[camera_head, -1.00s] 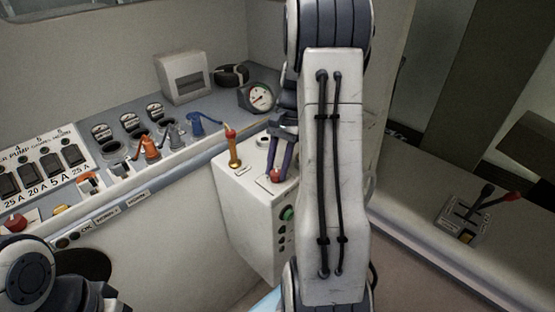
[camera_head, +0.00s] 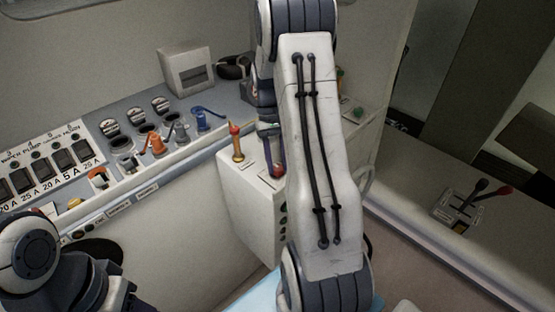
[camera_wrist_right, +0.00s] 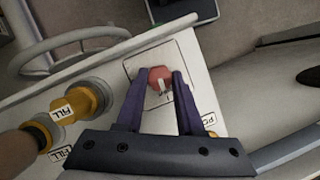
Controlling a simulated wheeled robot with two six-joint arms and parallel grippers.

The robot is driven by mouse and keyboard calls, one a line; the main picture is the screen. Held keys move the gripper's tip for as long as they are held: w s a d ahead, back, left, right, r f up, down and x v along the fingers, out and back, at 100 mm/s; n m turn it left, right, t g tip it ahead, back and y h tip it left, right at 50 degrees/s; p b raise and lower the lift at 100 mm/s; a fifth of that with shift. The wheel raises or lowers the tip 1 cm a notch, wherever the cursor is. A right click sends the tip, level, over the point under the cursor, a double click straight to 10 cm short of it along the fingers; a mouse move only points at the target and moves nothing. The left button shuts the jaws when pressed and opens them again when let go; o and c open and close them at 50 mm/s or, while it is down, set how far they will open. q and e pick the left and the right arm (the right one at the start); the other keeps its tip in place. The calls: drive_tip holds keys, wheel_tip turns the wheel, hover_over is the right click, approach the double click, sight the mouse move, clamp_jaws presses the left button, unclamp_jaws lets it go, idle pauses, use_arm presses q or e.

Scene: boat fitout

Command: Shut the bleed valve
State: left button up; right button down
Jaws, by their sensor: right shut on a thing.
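A red knob (camera_wrist_right: 160,76) with a pale mark on its face sits on a square plate on a white box; it also shows small and partly hidden in the head view (camera_head: 279,171). The plate's label is too hidden to read, so I cannot confirm this is the bleed valve. My right gripper (camera_wrist_right: 157,80) is shut on the red knob, one dark finger on each side; it also shows in the head view (camera_head: 274,163), partly behind my right arm. A brass valve (camera_head: 237,146) with a red top stands beside it. My left gripper is out of view.
The white box (camera_head: 242,202) stands at the end of a console. The console carries blue (camera_head: 205,118) and orange (camera_head: 157,144) levers and switches. A yellow fitting (camera_wrist_right: 83,103) labelled FILL is close left of the fingers. A lever unit (camera_head: 460,208) sits on the right ledge.

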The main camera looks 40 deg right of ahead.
drive_tip(key=shift+n+h, duration=0.3)
drive_tip(key=shift+n, duration=0.3)
drive_tip(key=c, duration=0.5)
unclamp_jaws()
drive_tip(key=shift+b+v, duration=1.1)
drive_tip(key=shift+v, duration=4.2)
